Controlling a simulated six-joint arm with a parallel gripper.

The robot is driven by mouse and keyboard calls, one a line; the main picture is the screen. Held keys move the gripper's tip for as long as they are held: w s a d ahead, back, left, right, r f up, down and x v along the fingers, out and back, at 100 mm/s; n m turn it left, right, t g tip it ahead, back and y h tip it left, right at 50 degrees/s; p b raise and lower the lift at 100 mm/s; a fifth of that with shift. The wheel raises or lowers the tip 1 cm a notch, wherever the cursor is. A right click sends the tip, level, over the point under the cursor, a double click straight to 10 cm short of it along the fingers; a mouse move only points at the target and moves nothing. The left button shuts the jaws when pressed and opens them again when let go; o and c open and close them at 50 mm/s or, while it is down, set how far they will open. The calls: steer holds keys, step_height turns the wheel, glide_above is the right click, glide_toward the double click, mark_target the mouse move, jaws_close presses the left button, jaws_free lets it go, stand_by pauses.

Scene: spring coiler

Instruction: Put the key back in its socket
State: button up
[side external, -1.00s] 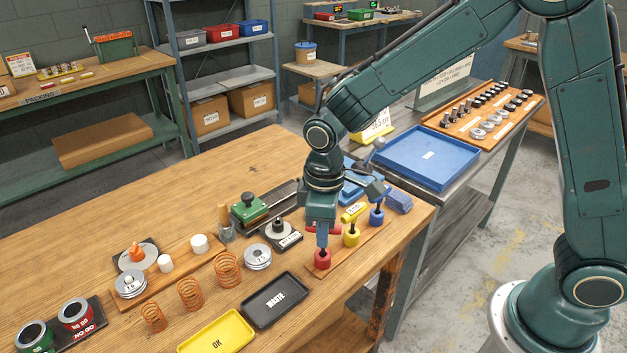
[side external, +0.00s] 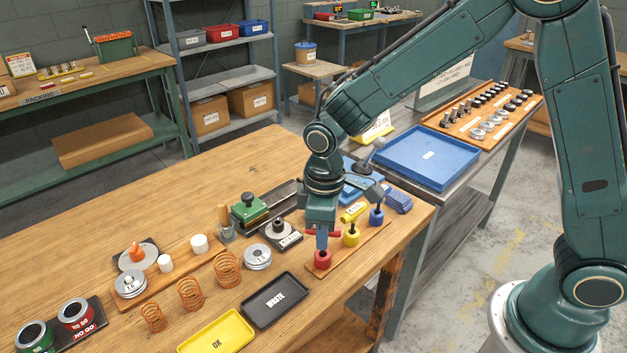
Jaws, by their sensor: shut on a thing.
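My gripper (side external: 322,238) points straight down, shut on the red key (side external: 334,233). The key's red crossbar sticks out on both sides of the fingers. The red socket (side external: 323,260) stands directly below, on a wooden strip at the bench's right end. The fingertips are very close to the socket's top. The key's shank is hidden, so I cannot tell how far it is in. The yellow socket (side external: 351,238) with its yellow key (side external: 354,212) and the blue socket (side external: 377,217) stand in line behind it.
The black WASTE tray (side external: 275,300) and yellow OK tray (side external: 217,334) lie to the left. A dark fixture with a post (side external: 281,234) stands left of my gripper. Copper springs (side external: 190,294) stand farther left. A blue tray (side external: 427,156) is on the side table.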

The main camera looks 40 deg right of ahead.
steer(key=shift+f, duration=0.5)
stand_by(0.3)
steer(key=o, duration=1.3)
steer(key=shift+r, duration=0.1)
steer(key=shift+r, duration=3.05)
steer(key=shift+r, duration=2.5)
